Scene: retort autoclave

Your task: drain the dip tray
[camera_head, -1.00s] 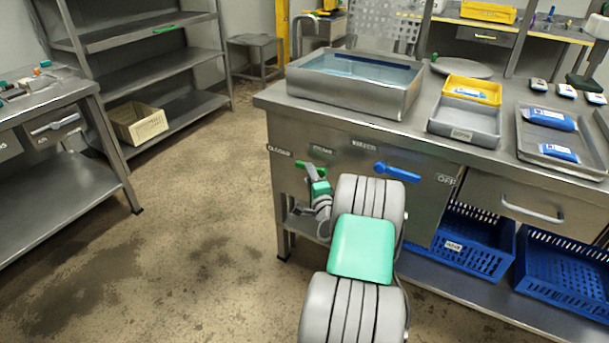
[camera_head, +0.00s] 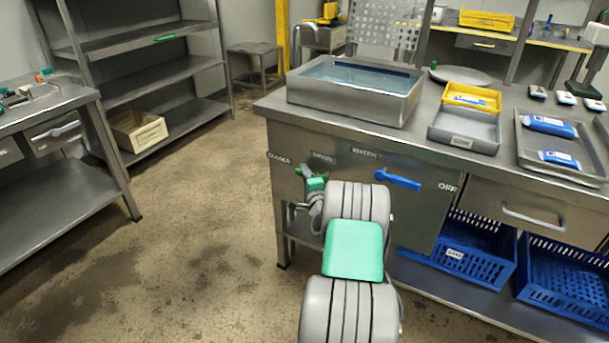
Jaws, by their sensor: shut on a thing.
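The dip tray (camera_head: 352,103) is a grey metal basin on the bench, with bluish water in it. On the bench front below it is a small green handle (camera_head: 301,170), under a label that seems to read DRAIN and right of a CLOSED label. My gripper (camera_head: 309,174) is at this handle and shut on it; the fingers are small and partly hidden by my wrist. A blue lever handle (camera_head: 398,180) sits to the right, under a WATER-like label, with OFF beside it.
A grey tray with a yellow bin (camera_head: 472,97) and a tray of blue packs (camera_head: 560,175) stand on the bench. Blue crates (camera_head: 475,262) lie on its lower shelf. Open floor (camera_head: 200,220) lies to the left, before the shelves (camera_head: 150,95).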

